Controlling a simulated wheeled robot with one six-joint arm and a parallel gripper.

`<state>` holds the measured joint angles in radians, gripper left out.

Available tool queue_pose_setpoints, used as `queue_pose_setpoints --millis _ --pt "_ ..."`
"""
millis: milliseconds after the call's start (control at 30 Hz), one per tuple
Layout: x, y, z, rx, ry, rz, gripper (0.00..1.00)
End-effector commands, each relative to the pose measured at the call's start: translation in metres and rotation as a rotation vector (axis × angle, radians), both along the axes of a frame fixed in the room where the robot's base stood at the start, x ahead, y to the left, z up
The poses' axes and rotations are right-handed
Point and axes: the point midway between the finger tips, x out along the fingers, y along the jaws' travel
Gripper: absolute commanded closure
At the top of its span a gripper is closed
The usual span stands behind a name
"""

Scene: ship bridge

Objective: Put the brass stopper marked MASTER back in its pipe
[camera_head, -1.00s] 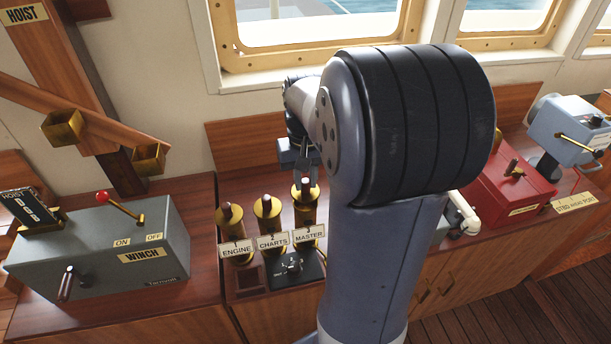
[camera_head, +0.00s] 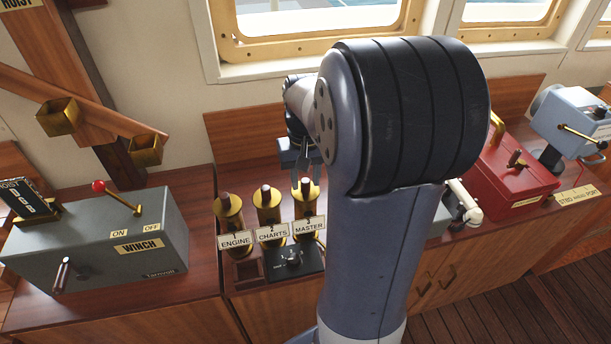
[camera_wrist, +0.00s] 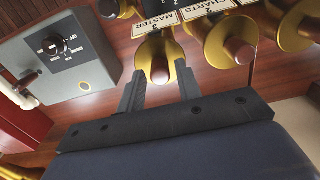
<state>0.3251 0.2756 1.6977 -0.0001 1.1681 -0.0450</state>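The brass stopper marked MASTER (camera_wrist: 159,70), with a brown knob, sits at the mouth of its brass pipe (camera_wrist: 152,48). It also shows in the head view (camera_head: 307,186), upright behind the MASTER label (camera_head: 309,226). My gripper (camera_wrist: 158,82) is open, with its two dark fingers apart on either side of the knob and clear space between. In the head view my gripper (camera_head: 303,176) is right over the MASTER pipe. My arm hides the area to its right. How deep the stopper sits cannot be told.
The CHARTS pipe (camera_head: 269,213) and ENGINE pipe (camera_head: 229,215) stand close on the left, each with a stopper. A grey WINCH box (camera_head: 100,240) with a red-knobbed lever is further left. A red box (camera_head: 512,178) stands right of my arm.

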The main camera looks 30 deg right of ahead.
Motion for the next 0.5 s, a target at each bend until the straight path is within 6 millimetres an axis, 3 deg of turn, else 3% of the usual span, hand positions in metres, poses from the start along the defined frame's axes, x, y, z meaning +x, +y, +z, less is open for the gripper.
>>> queue_pose_setpoints --millis 133,367,500 --pt "0.0 0.0 0.0 0.0 0.0 0.0 0.55" --pt "0.0 0.0 0.001 0.0 0.0 0.0 0.55" --pt "0.001 0.0 0.012 -0.001 -0.004 0.0 0.55"
